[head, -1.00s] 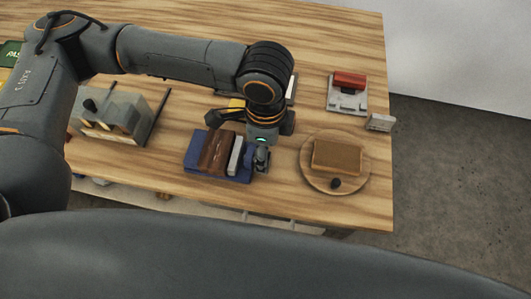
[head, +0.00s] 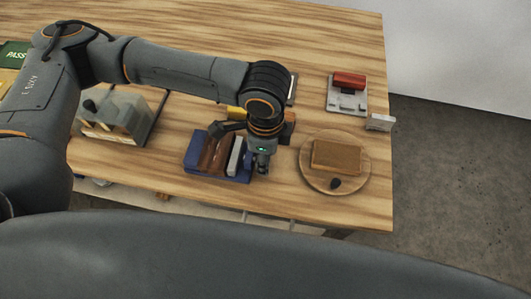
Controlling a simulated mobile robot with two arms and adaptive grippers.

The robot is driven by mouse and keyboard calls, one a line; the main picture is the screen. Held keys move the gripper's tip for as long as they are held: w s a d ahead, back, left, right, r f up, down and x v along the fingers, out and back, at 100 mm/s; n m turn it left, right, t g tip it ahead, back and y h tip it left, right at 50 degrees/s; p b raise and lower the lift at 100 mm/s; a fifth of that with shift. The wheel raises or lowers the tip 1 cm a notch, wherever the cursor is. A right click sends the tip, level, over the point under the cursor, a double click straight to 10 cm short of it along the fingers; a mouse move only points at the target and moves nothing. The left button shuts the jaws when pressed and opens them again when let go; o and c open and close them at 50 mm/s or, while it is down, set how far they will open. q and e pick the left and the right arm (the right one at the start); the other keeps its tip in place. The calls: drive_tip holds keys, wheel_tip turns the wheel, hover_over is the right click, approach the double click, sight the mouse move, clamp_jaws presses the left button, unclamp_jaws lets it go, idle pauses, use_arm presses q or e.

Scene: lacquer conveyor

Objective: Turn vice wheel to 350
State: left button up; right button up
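A blue vice (head: 205,170) stands near the front edge of the table, with a brown block (head: 211,152) beside its grey jaw plate (head: 236,157). My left gripper (head: 263,167) reaches down at the right end of the vice, close beside it. Its fingers are small and partly hidden by the wrist, so I cannot tell whether they are open or touching anything. The vice wheel cannot be made out; the gripper covers that end. No dial or number is readable. My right gripper is not in view.
A round wooden board (head: 309,180) with a brown block (head: 337,157) and a dark knob lies right of the gripper. A grey stand with a red roller (head: 349,80) is behind it. A grey box-like fixture (head: 112,125) stands left.

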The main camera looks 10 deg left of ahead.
use_arm(q)
drive_tip(key=shift+r+p, duration=0.2)
drive_tip(key=shift+p, duration=0.4)
drive_tip(key=g+p, duration=0.1)
drive_tip(key=p, duration=0.1)
drive_tip(key=g+p, duration=0.1)
drive_tip(key=p, duration=0.2)
drive_tip(key=shift+w+r+g, duration=0.1)
drive_tip(key=shift+w+g, duration=0.1)
drive_tip(key=shift+g, duration=0.2)
drive_tip(key=shift+w+f+g+p, duration=0.15)
drive_tip(key=shift+f+g+p, duration=0.05)
drive_tip(key=shift+g+p, duration=0.45)
drive_tip(key=shift+w+f+g, duration=0.1)
drive_tip(key=shift+f+g, duration=0.05)
drive_tip(key=shift+g, duration=0.6)
drive_tip(key=shift+w+f+g, duration=0.1)
drive_tip(key=shift+g, duration=0.6)
drive_tip(key=o, duration=1.1)
drive_tip(key=shift+o, duration=0.2)
